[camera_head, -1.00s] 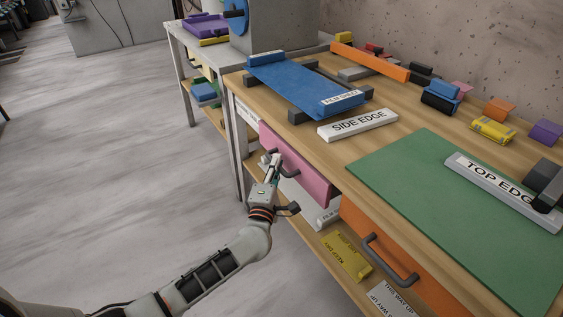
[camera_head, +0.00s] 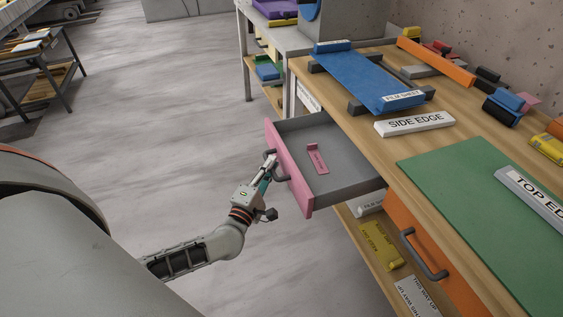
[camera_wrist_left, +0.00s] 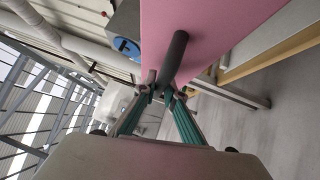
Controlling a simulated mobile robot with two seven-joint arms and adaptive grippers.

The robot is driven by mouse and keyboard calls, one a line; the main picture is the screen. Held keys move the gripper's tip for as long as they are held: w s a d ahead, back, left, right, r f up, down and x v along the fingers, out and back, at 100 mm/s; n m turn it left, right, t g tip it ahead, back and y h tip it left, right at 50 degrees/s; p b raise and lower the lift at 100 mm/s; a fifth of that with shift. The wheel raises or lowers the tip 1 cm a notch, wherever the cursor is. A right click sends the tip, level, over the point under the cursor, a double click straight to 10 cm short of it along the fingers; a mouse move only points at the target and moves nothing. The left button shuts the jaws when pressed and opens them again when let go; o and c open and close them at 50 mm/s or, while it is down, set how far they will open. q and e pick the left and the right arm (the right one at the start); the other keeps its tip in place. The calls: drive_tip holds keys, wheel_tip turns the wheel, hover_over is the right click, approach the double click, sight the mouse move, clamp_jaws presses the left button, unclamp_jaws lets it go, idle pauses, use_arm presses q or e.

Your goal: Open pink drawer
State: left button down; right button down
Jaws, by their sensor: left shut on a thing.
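The pink drawer (camera_head: 291,172) stands pulled out from the wooden workbench, with its grey inside in view. A small pink labelled piece (camera_head: 316,160) lies in it. My left gripper (camera_head: 270,167) is at the dark handle on the pink front. In the left wrist view the fingers (camera_wrist_left: 160,92) are shut on the dark bar handle (camera_wrist_left: 174,56), with the pink front (camera_wrist_left: 215,35) behind it. My right gripper is not in view.
An orange drawer (camera_head: 402,228) with a dark handle is closed to the right. The benchtop holds a blue sheet (camera_head: 368,78), a SIDE EDGE block (camera_head: 414,124) and a green mat (camera_head: 470,190). The floor (camera_head: 170,120) left of the drawer is clear.

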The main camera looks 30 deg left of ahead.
use_arm(q)
drive_tip(key=shift+s+a, duration=0.15)
drive_tip(key=shift+s, duration=0.15)
drive_tip(key=c, duration=2.1)
unclamp_jaws()
drive_tip(key=s, duration=0.4)
drive_tip(key=s+d+f, duration=0.1)
drive_tip(key=s, duration=0.6)
drive_tip(key=shift+s+d+f, duration=0.25)
drive_tip(key=shift+s+f, duration=0.05)
drive_tip(key=shift+s, duration=0.05)
